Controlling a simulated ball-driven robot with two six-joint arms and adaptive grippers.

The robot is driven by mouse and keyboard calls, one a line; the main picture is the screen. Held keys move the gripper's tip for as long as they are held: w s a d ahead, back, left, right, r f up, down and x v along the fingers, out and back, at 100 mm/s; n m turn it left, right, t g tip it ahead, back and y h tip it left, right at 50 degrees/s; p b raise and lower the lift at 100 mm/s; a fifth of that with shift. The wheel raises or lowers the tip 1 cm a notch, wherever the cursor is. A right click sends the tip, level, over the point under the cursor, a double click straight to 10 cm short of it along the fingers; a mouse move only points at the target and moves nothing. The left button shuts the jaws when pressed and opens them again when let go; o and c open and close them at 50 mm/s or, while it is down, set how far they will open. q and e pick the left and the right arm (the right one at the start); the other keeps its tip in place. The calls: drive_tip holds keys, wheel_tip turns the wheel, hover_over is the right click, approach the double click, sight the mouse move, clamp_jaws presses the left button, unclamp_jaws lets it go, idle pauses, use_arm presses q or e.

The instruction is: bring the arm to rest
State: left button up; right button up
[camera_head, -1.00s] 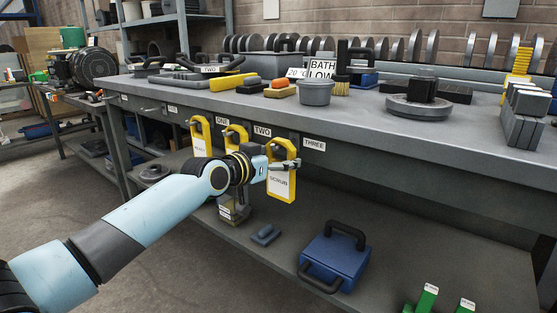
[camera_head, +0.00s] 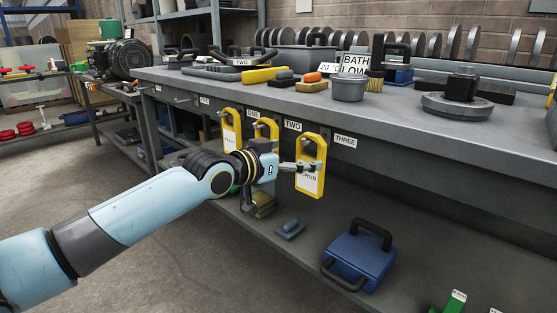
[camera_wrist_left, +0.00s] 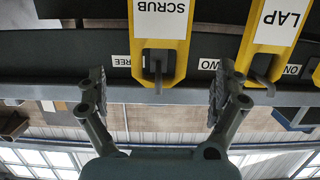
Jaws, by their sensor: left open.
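My left gripper (camera_head: 306,166) is open in front of the yellow SCRUB tag (camera_head: 320,150), which hangs by its top hole on a peg under the bench edge. In the left wrist view, which is upside down, the open fingers (camera_wrist_left: 158,88) stand apart on either side of the peg, and the SCRUB tag (camera_wrist_left: 160,48) hangs on it between them. The fingers hold nothing. The LAP tag (camera_wrist_left: 262,35) hangs beside it; in the head view two more yellow tags (camera_head: 231,130) hang to the left. My right gripper is not in view.
The grey bench (camera_head: 420,135) runs above, with a grey pot (camera_head: 348,89) near its front edge. A blue block with black handles (camera_head: 358,258) and a small grey-blue piece (camera_head: 289,229) lie on the lower shelf. Open floor (camera_head: 190,270) lies at the left.

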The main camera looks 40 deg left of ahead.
use_arm(q)
drive_tip(key=v, duration=0.6)
drive_tip(key=shift+s, duration=0.1)
drive_tip(key=s+a+f+n+g+y, duration=0.15)
drive_tip(key=s+f, duration=0.35)
drive_tip(key=f, duration=0.6)
drive_tip(key=s+f+n+g, duration=0.1)
drive_tip(key=s+f+g, duration=0.3)
drive_tip(key=f, duration=0.7)
drive_tip(key=s+a+f+n+g+y, duration=0.1)
drive_tip(key=s+f+g, duration=0.1)
drive_tip(key=s+f, duration=0.65)
drive_tip(key=s+d+f+m+g, duration=0.1)
drive_tip(key=s+d+f+g, duration=0.1)
drive_tip(key=s+f, duration=0.5)
drive_tip(key=s+d+f+m+g, duration=0.1)
drive_tip(key=s+d+f+g, duration=0.2)
drive_tip(key=s+f, duration=0.5)
drive_tip(key=s+d+f+m+g, duration=0.1)
drive_tip(key=s+f, duration=0.6)
drive_tip(key=s, duration=0.9)
drive_tip(key=shift+s+d+f+g+h, duration=0.35)
drive_tip(key=shift+d+g, duration=0.4)
drive_tip(key=shift+d, duration=0.35)
drive_tip(key=shift+r, duration=0.1)
